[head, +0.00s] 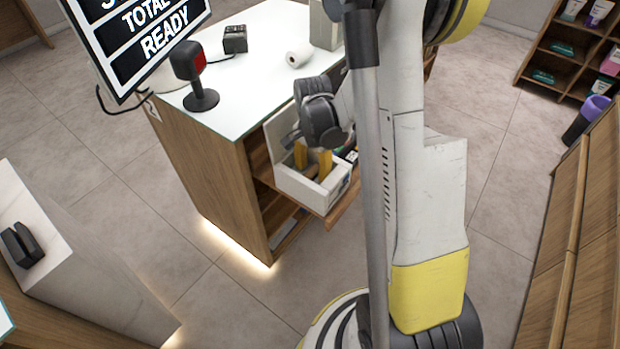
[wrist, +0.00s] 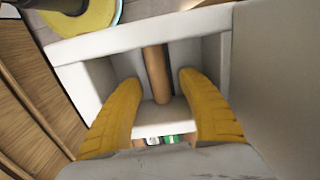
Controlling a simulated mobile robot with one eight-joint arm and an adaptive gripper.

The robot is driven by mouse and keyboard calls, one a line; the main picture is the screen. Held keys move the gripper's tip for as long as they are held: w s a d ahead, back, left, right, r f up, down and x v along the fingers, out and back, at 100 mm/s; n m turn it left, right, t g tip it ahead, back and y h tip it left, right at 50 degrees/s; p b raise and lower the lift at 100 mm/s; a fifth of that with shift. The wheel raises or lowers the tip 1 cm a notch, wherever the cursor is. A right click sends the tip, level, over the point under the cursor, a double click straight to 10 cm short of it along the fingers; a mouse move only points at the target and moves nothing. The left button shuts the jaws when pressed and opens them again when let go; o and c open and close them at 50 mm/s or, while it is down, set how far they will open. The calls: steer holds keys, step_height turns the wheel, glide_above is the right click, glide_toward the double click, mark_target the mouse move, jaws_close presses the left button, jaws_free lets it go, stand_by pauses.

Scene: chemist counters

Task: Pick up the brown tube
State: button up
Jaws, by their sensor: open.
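The brown tube (wrist: 156,72) lies lengthwise inside a white open box (wrist: 125,39) in the wrist view, against a dark strip. The box also shows in the head view (head: 308,190), on an open shelf at the counter's side. My gripper (wrist: 160,84) is open, its yellow fingers reaching into the box, one on each side of the tube. Gaps show between the tube and both fingers. In the head view my gripper (head: 313,160) points down into the box, and I cannot make out the tube there.
The counter (head: 245,85) above the box holds a red-faced scanner (head: 190,75), a paper roll (head: 299,56) and a small black device (head: 235,39). Small packages (wrist: 165,140) show beyond the box wall. A wooden cabinet (head: 570,250) stands at right. Open floor (head: 225,310) lies in front.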

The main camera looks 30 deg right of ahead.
mark_target(316, 171)
steer(key=c, duration=0.8)
steer(key=shift+r+p, duration=0.5)
steer(key=shift+r, duration=0.05)
steer(key=r+p, duration=0.1)
steer(key=r, duration=0.1)
steer(key=s+r+p, duration=0.1)
steer(key=shift+d+r, duration=0.15)
steer(key=shift+r, duration=0.25)
steer(key=s+d+r+p, duration=0.3)
steer(key=s+r, duration=0.3)
steer(key=s, duration=0.4)
steer(key=shift+d+p, duration=0.15)
steer(key=shift+p, duration=0.15)
